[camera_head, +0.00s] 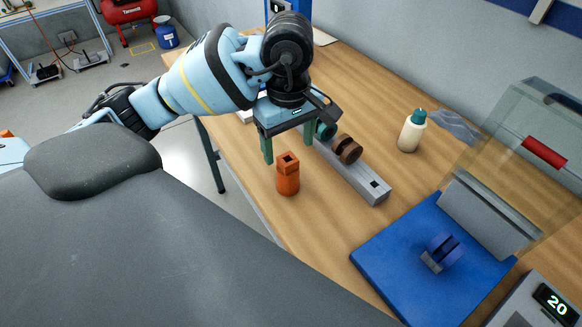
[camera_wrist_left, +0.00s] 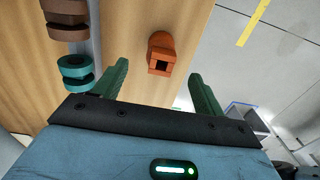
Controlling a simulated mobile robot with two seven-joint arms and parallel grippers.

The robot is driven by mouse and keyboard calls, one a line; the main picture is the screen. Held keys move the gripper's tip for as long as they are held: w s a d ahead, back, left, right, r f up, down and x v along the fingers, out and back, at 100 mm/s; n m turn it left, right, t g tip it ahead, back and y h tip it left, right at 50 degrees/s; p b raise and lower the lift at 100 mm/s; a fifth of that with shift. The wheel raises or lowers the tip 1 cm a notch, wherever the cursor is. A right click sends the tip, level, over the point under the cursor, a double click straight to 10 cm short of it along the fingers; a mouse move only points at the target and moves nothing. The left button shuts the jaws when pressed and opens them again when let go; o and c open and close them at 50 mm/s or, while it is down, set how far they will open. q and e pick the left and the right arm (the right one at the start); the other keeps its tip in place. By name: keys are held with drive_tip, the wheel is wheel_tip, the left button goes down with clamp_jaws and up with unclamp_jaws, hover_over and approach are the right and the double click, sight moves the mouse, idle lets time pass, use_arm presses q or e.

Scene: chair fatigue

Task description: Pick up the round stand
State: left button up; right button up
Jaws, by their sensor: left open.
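The round stand (camera_head: 288,181) is a small orange cylinder with a square hole in its narrower top. It stands upright on the wooden table near its left edge. My left gripper (camera_head: 288,146) is open and empty, with its two green fingers pointing down above and slightly behind the stand. In the left wrist view the round stand (camera_wrist_left: 161,52) lies beyond the fingertips, between the lines of the two fingers (camera_wrist_left: 158,78), and apart from both. My right gripper is not in view.
A grey rail (camera_head: 360,180) holding brown (camera_head: 347,149) and green (camera_head: 325,131) caster wheels lies close right of the stand. Farther right are a white bottle (camera_head: 411,131), a blue base (camera_head: 385,255) with a blue caster (camera_head: 444,248), and a clear cover (camera_head: 520,150).

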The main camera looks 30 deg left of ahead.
sight(288, 168)
use_arm(q)
drive_tip(key=shift+s+a+f, duration=0.1)
drive_tip(key=shift+f, duration=3.65)
drive_tip(key=shift+r, duration=0.1)
drive_tip(key=c, duration=1.4)
